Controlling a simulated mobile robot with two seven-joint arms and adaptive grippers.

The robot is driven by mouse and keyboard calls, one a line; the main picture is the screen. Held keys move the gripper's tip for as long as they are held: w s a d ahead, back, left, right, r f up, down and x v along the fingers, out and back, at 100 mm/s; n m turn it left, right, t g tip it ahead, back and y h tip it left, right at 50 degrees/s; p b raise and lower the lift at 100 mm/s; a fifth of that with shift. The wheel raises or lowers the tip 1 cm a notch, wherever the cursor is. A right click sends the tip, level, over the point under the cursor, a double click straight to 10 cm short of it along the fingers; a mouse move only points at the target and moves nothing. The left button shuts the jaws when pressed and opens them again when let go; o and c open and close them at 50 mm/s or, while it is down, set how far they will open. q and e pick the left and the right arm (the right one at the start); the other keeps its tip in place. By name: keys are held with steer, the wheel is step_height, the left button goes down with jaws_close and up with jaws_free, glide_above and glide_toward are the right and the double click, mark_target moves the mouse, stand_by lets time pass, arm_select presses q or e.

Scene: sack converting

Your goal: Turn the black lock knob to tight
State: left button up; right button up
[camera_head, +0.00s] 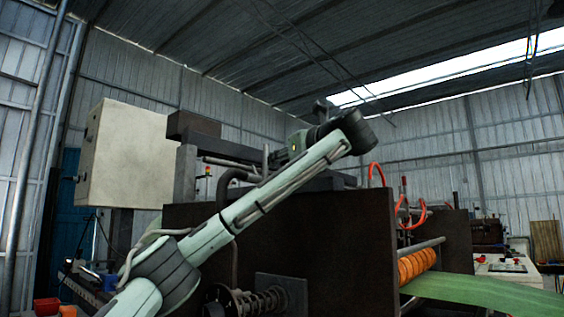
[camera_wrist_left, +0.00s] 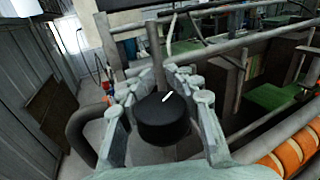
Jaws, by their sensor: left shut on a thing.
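The black lock knob (camera_wrist_left: 163,122) is a round black cap with a short white mark on its top, slanting up to the right in the left wrist view. My left gripper (camera_wrist_left: 158,85) is shut on the knob, with one pale jointed finger on each side of it. A grey upright post stands just behind the knob. In the head view my left arm rises from the lower left and bends over the machine. The knob cannot be made out in the head view. My right gripper is not in view.
A dark machine side plate (camera_head: 330,240) stands behind my arm, with a pale control box (camera_head: 125,155) to its left. An orange-banded roller (camera_head: 416,264) and green sheet (camera_head: 490,292) are at right. Pipes (camera_wrist_left: 240,75) cross close to my gripper in the wrist view.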

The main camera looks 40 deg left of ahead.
arm_select(q)
steer(key=shift+m+t, duration=0.3)
steer(key=shift+t, duration=0.1)
jaws_close()
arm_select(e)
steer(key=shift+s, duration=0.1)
arm_select(q)
steer(key=m+t+h, duration=0.1)
steer(key=t, duration=0.1)
steer(key=m+t+h, duration=0.1)
steer(key=shift+w+d+m+h+b, duration=0.25)
steer(key=shift+w+m+h+b, duration=0.05)
steer(key=shift+w, duration=0.1)
steer(key=shift+w+d+m+t+h+p, duration=0.15)
steer(key=shift+d+m+t+h, duration=0.6)
steer(key=shift+m+h, duration=2.15)
steer(key=shift+w+d+m+t+h+p, duration=0.15)
steer(key=shift+d+m+t+h, duration=0.65)
steer(key=shift+m+h, duration=2.1)
steer(key=shift+w+d+m+t+h, duration=0.25)
steer(key=shift+d+m+t+h, duration=0.8)
steer(key=shift+h, duration=3.35)
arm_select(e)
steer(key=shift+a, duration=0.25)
arm_select(q)
steer(key=shift+a+m+g, duration=0.25)
steer(key=shift+a+g, duration=0.05)
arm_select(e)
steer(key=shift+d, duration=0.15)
